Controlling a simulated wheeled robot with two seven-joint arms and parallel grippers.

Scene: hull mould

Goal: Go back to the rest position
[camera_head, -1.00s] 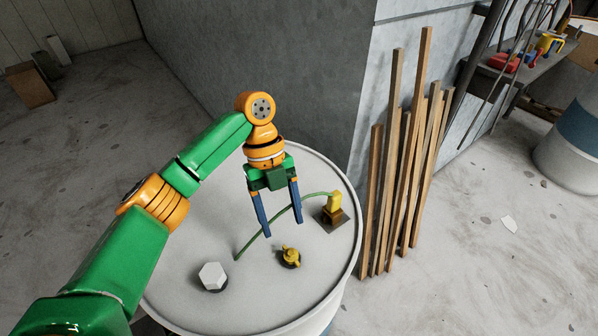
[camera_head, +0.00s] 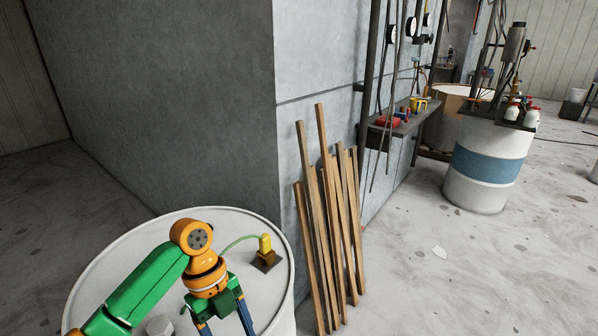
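My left gripper (camera_head: 226,326) is at the bottom of the head view, over the top of a white drum (camera_head: 130,262). Its two blue fingers stand apart, with their tips cut off by the lower edge; nothing shows between the visible parts. My green and orange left arm comes in from the lower left. A yellow block on a dark base (camera_head: 266,250) stands on the drum behind the gripper, with a green hose curving from it. A white hexagonal piece (camera_head: 160,326) lies partly in view near the bottom. My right gripper is not in view.
Several wooden planks (camera_head: 327,235) lean on the grey wall (camera_head: 165,100) right of the drum. A shelf (camera_head: 400,125) with red and yellow items is on the wall. A white and blue barrel (camera_head: 487,165) stands farther right. The floor (camera_head: 420,280) at right is mostly clear.

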